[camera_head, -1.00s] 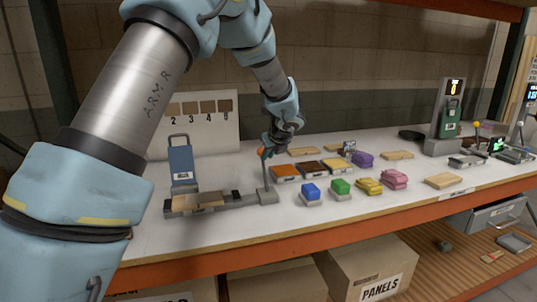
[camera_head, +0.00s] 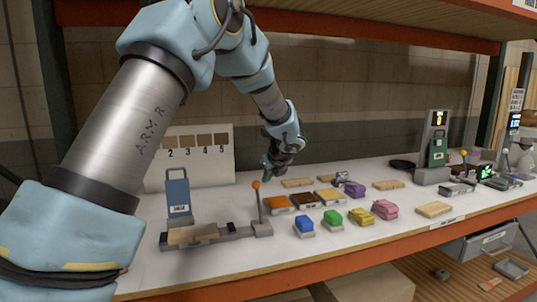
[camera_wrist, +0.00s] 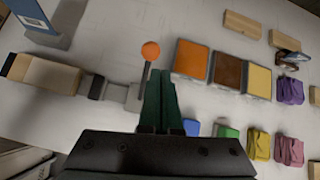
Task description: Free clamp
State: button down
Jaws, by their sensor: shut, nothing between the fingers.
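The clamp is a low grey rail (camera_head: 263,229) on the left part of the white worktop, with a lever topped by an orange ball knob (camera_head: 257,185). The lever stands roughly upright at the rail's right end. A light wooden panel (camera_head: 193,234) lies in the rail; it also shows in the wrist view (camera_wrist: 42,73). My gripper (camera_head: 268,173) is shut and empty, just above and right of the knob in the head view. In the wrist view the closed green fingertips (camera_wrist: 161,74) are beside the lever, with the knob (camera_wrist: 151,50) beyond them; contact cannot be told.
A blue upright holder (camera_head: 178,194) stands behind the rail. Orange, brown and yellow trays (camera_head: 305,200) are right of the lever. Blue, green, yellow and pink blocks (camera_head: 333,218) stand in front of them. A numbered sample board (camera_head: 205,155) is behind. Free worktop lies in front.

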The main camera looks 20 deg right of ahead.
notch_tip(320, 180, up, 7)
jog(key=w, duration=0.2)
jog(key=shift+w+d+b, duration=0.15)
jog(key=shift+d+b, duration=0.2)
jog(key=shift+d, duration=0.05)
jog(key=s+a+f+n+g+y, duration=0.1)
jog(key=s+a+f+n, duration=0.1)
jog(key=a+n, duration=0.45)
jog(key=s+a+f+n+g, duration=0.1)
jog(key=a+f+n+g, duration=0.15)
jog(key=a, duration=0.65)
jog(key=s+a+f+n+g+y, duration=0.1)
jog(key=s+a+f+n, duration=0.1)
jog(key=a+n, duration=0.4)
jog(key=s+a+f+n+g, duration=0.1)
jog(key=s+a+f+n, duration=0.2)
jog(key=s+a+n, duration=0.6)
jog(key=s+a+f+n+g+h, duration=0.1)
jog(key=s+a+f+n, duration=0.2)
jog(key=s+a+n, duration=0.5)
jog(key=shift+s+a+f+n+g+h, duration=0.3)
jog(key=shift+s+a+f+n+g, duration=0.1)
jog(key=shift+a+n, duration=0.65)
jog(key=shift+a, duration=0.1)
